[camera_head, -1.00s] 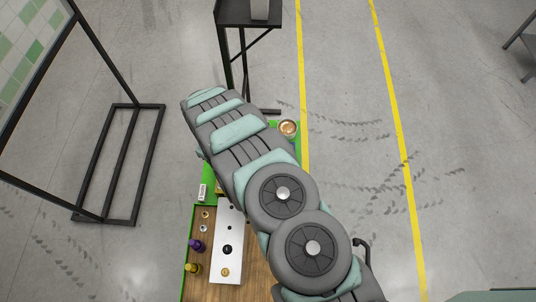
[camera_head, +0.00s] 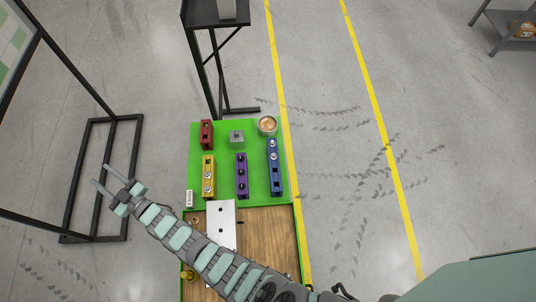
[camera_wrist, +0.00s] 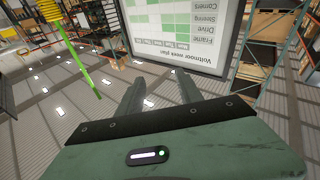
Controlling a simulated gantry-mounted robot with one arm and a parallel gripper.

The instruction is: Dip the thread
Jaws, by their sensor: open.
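A round cup with brown contents (camera_head: 267,125) stands at the back right corner of the green mat (camera_head: 222,185). Silver bolt-like pieces sit in the yellow block (camera_head: 208,178) and the blue block (camera_head: 275,170). Dark ones sit in the purple block (camera_head: 242,177). My gripper (camera_head: 101,175) is out over the floor left of the bench, well away from the cup and blocks. It is open, and its two fingers also show in the wrist view (camera_wrist: 158,92) with nothing between them.
A red block (camera_head: 206,134) and a grey block (camera_head: 237,137) stand at the back of the mat. A silver plate (camera_head: 221,222) lies on the wooden top (camera_head: 270,232), partly behind my arm. A black frame stand (camera_head: 131,140) rises near my gripper. A dark table stands behind.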

